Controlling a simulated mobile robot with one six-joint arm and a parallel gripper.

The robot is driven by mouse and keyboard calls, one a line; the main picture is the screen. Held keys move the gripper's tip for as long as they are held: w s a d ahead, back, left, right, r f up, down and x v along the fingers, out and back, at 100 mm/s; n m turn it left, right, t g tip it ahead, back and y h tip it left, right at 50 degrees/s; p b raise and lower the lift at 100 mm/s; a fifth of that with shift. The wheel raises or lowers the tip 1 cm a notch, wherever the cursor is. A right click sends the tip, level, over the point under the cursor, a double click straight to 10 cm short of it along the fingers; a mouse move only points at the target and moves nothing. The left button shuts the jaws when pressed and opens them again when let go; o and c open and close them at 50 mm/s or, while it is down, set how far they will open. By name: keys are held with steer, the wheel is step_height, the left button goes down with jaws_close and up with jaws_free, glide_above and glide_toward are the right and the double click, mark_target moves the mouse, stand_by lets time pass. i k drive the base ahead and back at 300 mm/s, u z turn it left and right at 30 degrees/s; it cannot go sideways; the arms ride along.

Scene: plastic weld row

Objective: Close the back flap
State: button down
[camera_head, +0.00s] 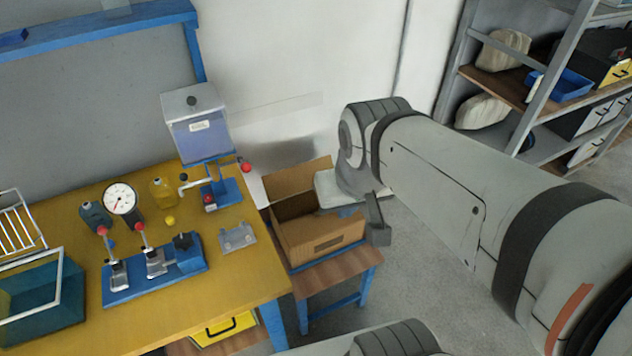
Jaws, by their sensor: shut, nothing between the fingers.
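An open brown cardboard box (323,243) stands on a small wooden-topped stool or stand beside the bench. Its back flap (297,180) stands up at the far side, tilted away from the opening. The inside of the box shows dark at the left. My gripper (378,230) is at the box's right side, its dark fingers pointing down near the front right corner. It is shut and empty. I cannot tell whether the gripper touches the box.
A yellow-topped bench (180,305) with a blue lever fixture (155,275), a dial gauge (121,200) and a hopper machine (197,125) stands left of the box. A grey shelf rack (545,90) is at the back right. Grey floor is free right of the stand (345,266).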

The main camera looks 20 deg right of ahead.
mark_target(279, 184)
steer(key=u, duration=2.15)
steer(key=k, duration=0.85)
steer(key=z, duration=1.75)
steer(key=i, duration=1)
